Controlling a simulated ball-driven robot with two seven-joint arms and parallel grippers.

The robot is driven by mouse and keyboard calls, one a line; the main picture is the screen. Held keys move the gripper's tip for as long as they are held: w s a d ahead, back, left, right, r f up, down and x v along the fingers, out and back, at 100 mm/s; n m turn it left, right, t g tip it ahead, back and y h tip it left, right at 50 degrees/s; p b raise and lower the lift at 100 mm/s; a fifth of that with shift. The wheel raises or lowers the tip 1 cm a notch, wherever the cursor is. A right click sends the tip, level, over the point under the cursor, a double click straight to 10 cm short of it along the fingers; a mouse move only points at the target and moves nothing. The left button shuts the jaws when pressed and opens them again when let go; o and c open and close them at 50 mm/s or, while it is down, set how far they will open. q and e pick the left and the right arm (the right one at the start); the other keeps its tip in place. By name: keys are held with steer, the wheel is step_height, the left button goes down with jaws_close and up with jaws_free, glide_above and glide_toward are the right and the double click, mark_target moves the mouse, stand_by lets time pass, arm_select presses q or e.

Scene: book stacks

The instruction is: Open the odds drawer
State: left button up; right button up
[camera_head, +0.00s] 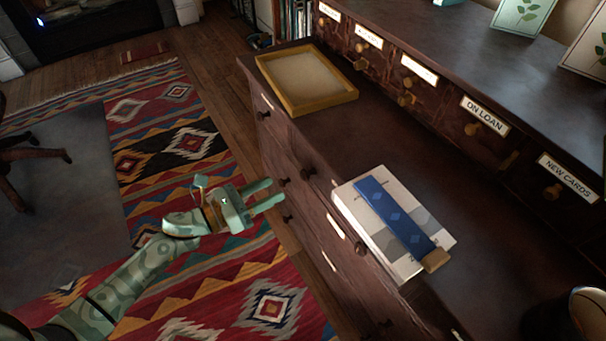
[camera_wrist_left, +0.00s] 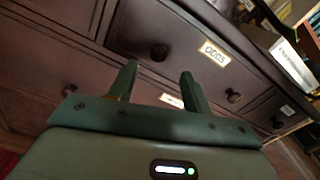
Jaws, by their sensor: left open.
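The odds drawer (camera_wrist_left: 188,60) shows in the left wrist view as a dark wooden front with a pale label reading ODDS (camera_wrist_left: 215,53). A round dark knob (camera_wrist_left: 158,52) sits left of the label and another knob (camera_wrist_left: 234,96) right of it. The drawer looks shut. In the head view its front is steeply foreshortened, with a knob (camera_head: 308,174) near my gripper. My left gripper (camera_head: 277,193) is open and empty in front of the chest. In the wrist view its fingers (camera_wrist_left: 158,72) straddle the line to the left knob, apart from it. My right gripper is out of view.
A book stack with a blue strip (camera_head: 395,213) lies on the chest top near its front edge. A yellow-rimmed tray (camera_head: 307,80) is farther back. Labelled small drawers (camera_head: 485,115) stand behind.

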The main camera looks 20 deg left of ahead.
mark_target(301, 176)
arm_select(q)
steer(key=b+x, duration=0.1)
steer(key=x, duration=0.7)
steer(key=shift+w+d+f, duration=0.15)
steer(key=shift+w+d, duration=0.05)
steer(key=shift+w, duration=0.1)
steer(key=shift+w+d, duration=0.25)
steer(key=shift+w, duration=0.15)
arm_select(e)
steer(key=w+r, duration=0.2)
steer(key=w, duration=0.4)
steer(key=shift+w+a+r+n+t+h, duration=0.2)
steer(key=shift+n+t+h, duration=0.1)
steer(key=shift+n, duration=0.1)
arm_select(q)
steer(key=shift+c, duration=0.2)
jaws_close()
